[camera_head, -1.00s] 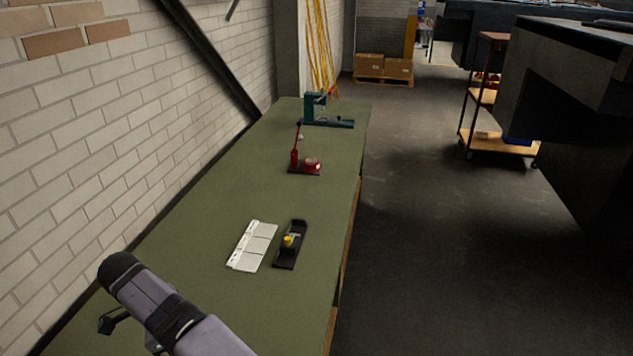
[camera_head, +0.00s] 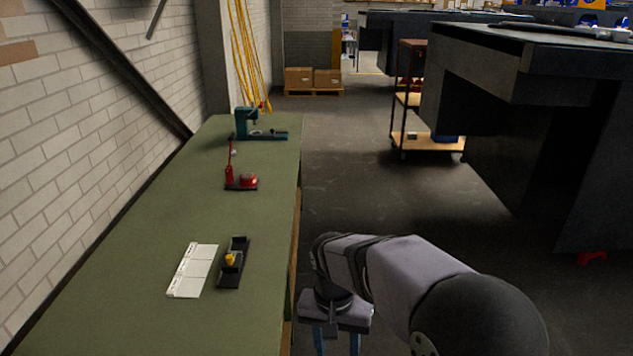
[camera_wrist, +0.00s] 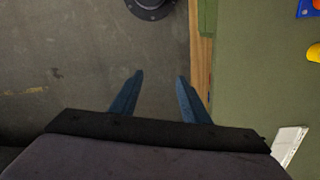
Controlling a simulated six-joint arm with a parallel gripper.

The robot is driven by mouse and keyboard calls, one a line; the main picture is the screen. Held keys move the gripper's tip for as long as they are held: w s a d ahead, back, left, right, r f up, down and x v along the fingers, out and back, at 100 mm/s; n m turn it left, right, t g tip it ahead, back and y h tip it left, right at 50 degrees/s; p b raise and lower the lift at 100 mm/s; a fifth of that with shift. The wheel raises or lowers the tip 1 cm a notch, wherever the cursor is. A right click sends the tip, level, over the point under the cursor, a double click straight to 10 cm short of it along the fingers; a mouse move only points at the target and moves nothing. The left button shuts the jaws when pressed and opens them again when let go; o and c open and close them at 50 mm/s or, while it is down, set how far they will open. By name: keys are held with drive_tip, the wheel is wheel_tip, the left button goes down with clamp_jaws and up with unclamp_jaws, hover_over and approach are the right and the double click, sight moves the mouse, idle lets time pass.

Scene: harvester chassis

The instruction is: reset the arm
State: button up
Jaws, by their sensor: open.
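My gripper (camera_wrist: 158,92) is open and empty in the wrist view, its two blue fingers apart and pointing down over the dark floor beside the bench edge. In the head view my arm is at the lower right, and the gripper's blue fingers (camera_head: 338,342) show at the bottom edge, right of the green bench (camera_head: 130,215). The fingertips are cut off there. The gripper touches nothing that I can see.
On the bench lie a white panel (camera_head: 192,270), a black holder with a yellow part (camera_head: 233,262), a red device (camera_head: 243,181) and a teal press (camera_head: 262,134). A dark machine (camera_head: 530,130) and a wheeled cart (camera_head: 430,142) stand right. Open floor (camera_head: 350,170) lies between.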

drive_tip(key=s+d+f+n, duration=0.3)
drive_tip(key=s+d+f, duration=0.1)
drive_tip(key=s+d, duration=0.6)
drive_tip(key=shift+s+d+f+y+b, duration=0.4)
drive_tip(key=shift+s, duration=1)
